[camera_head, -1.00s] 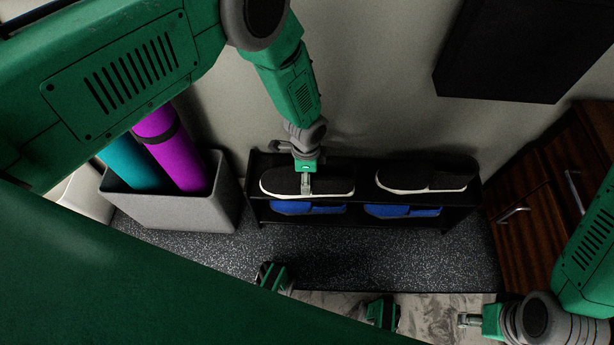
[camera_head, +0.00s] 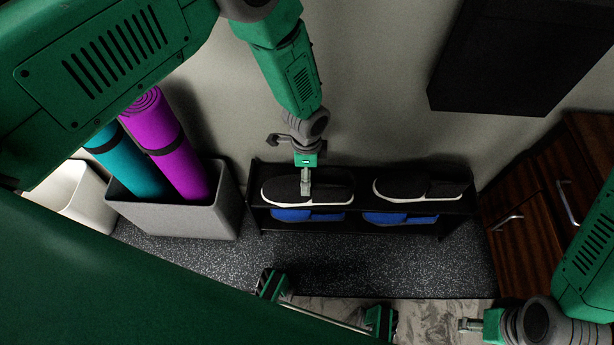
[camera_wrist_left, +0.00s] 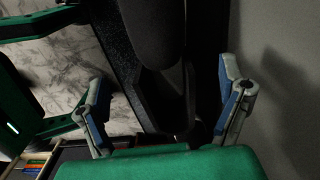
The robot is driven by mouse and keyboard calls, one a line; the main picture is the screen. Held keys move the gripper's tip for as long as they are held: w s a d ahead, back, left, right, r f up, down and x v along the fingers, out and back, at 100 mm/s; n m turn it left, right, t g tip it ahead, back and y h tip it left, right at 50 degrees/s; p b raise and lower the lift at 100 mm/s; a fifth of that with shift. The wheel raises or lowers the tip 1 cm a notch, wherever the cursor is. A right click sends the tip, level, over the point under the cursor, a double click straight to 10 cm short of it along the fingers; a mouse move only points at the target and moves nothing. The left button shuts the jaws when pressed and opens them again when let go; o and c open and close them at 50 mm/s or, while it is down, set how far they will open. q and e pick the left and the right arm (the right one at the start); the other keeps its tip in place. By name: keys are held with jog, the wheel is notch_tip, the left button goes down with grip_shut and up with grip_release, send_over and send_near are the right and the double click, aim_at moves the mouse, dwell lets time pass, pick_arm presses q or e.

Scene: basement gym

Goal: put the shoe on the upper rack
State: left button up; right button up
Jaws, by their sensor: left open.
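A black shoe with a white sole (camera_head: 332,190) lies on the left of the upper shelf of the black rack (camera_head: 455,209). A matching black shoe (camera_head: 405,187) lies to its right on that shelf. Two blue shoes (camera_head: 300,215) (camera_head: 400,218) show on the lower shelf, partly hidden. My left gripper (camera_head: 306,188) points down at the left black shoe, its fingertips overlapping it in view. In the left wrist view its fingers (camera_wrist_left: 165,108) are spread apart, with dark shapes between and beyond them; contact is unclear. My right gripper (camera_head: 470,325) is at lower right, empty, apart from the rack.
A grey bin (camera_head: 175,220) with a teal and a purple rolled mat (camera_head: 165,145) stands left of the rack. A wooden cabinet (camera_head: 530,235) with metal handles stands at the right. The wall is close behind the rack. The speckled floor in front is clear.

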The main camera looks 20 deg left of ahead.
pick_arm(q)
notch_tip(320, 180, up, 5)
jog(key=shift+r+p, duration=0.1)
jog(key=shift+p, duration=0.6)
jog(key=s+a+r+n, duration=0.1)
jog(key=s+a+n, duration=0.3)
jog(key=s, duration=0.4)
jog(key=s+a+r+n, duration=0.1)
jog(key=s+a+n, duration=0.4)
jog(key=s, duration=0.4)
jog(key=s+a+r+n, duration=0.1)
jog(key=s+a+n, duration=0.3)
jog(key=s, duration=0.5)
jog(key=shift+a+r+n+t, duration=0.2)
jog(key=shift+n+t, duration=0.2)
jog(key=shift+n, duration=0.2)
jog(key=shift+s, duration=0.1)
notch_tip(320, 180, up, 10)
jog(key=p, duration=1)
jog(key=shift+r, duration=0.2)
